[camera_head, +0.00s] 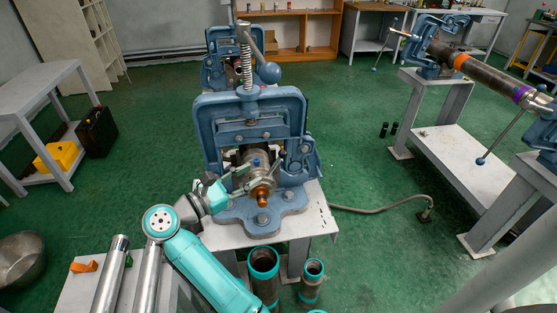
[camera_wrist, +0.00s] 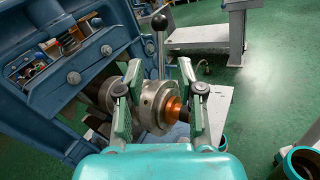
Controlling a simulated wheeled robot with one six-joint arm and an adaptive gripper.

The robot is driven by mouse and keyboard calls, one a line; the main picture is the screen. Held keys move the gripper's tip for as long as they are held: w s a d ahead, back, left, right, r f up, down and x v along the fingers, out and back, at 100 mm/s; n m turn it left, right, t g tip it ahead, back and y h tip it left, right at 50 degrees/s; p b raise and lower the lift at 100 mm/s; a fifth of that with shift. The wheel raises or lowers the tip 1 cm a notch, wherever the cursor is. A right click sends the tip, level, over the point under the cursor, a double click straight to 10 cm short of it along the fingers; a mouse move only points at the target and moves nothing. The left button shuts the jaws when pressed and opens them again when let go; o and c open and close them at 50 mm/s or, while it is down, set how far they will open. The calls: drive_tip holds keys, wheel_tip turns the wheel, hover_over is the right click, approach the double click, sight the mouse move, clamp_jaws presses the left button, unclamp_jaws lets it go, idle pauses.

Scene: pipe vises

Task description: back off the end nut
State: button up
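A blue pipe vise (camera_head: 250,115) stands on a pale metal stand. A round steel collar with small holes in its rim (camera_wrist: 153,108), which looks like the end nut, sits at the front of the vise. A copper-coloured stub (camera_wrist: 173,108) sticks out of its face and also shows in the head view (camera_head: 262,193). My gripper (camera_wrist: 160,100) has its two fingers apart, one on each side of the collar. A gap shows between the right finger and the collar; whether the left finger touches cannot be told. In the head view the fingers partly cover the collar (camera_head: 256,164).
Two teal-rimmed pipes (camera_head: 264,265) (camera_head: 313,270) stand before the stand. Steel tubes (camera_head: 111,275) lie at lower left. Another long pipe (camera_head: 480,72) is held in vises at right.

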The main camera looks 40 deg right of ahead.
sight(277, 160)
drive_tip(key=d, duration=1)
drive_tip(key=shift+s+d, duration=0.25)
drive_tip(key=shift+s, duration=0.1)
